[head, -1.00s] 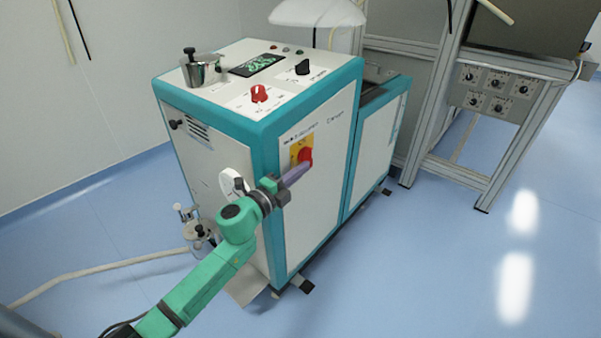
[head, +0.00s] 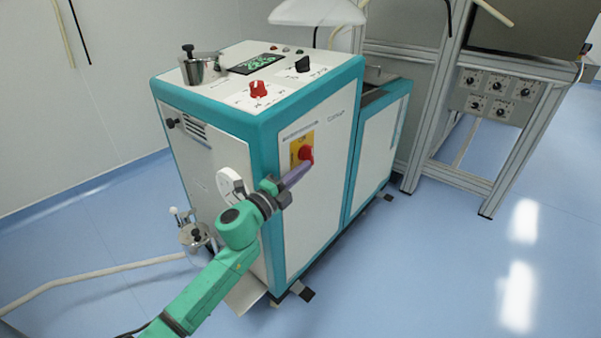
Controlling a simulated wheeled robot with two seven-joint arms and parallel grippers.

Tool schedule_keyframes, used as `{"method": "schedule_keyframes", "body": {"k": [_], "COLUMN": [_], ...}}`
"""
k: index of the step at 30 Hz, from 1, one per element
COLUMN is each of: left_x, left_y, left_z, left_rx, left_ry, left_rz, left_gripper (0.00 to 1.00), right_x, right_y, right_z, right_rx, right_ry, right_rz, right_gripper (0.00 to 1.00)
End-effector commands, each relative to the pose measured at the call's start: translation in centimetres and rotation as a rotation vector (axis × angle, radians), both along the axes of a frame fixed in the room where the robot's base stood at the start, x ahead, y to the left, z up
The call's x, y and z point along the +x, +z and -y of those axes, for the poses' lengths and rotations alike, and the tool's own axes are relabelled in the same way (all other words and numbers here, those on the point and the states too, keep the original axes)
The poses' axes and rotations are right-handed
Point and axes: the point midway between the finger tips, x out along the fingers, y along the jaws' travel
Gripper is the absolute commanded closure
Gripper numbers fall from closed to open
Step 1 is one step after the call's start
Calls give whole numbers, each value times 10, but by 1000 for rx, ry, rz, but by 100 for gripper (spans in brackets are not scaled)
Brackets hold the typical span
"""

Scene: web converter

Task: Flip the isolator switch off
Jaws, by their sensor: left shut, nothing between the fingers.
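The isolator switch (head: 306,153) is a red rotary knob on a yellow plate (head: 301,143), on the front panel of the white and teal machine (head: 322,190). My left gripper (head: 308,164) is shut and empty, its purple fingers pointing up and right. Its tips are at the lower edge of the red knob in the picture; I cannot tell whether they touch it. The fingers overlap the area just below the yellow plate. My right gripper does not show.
On the machine top are a red knob (head: 259,89), a black knob (head: 303,64), a dark screen (head: 255,65) and a metal pot (head: 196,70). A metal frame with a dial panel (head: 497,95) stands at the right. The blue floor in front is clear.

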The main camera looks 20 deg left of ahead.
Motion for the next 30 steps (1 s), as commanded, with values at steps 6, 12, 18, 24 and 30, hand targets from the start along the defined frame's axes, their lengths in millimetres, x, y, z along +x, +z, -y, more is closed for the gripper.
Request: {"method": "schedule_keyframes", "body": {"k": [6, 12, 18, 24, 30], "left_x": [4, 8, 11, 11, 12], "left_y": [-6, -9, -10, -11, -11], "left_z": [2, 4, 5, 5, 5], "left_rx": [-1, -1, 0, 0, 0], "left_ry": [0, 0, -1, 0, 0], "left_rz": [-2, -1, -1, -1, -1], "left_gripper": [100, 100, 100, 100, 100], "right_x": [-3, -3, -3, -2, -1], "right_y": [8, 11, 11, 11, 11], "right_z": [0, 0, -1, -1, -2], "right_rx": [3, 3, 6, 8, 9], "right_ry": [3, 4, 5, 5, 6], "right_rz": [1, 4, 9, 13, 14], "right_gripper": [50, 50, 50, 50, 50]}}
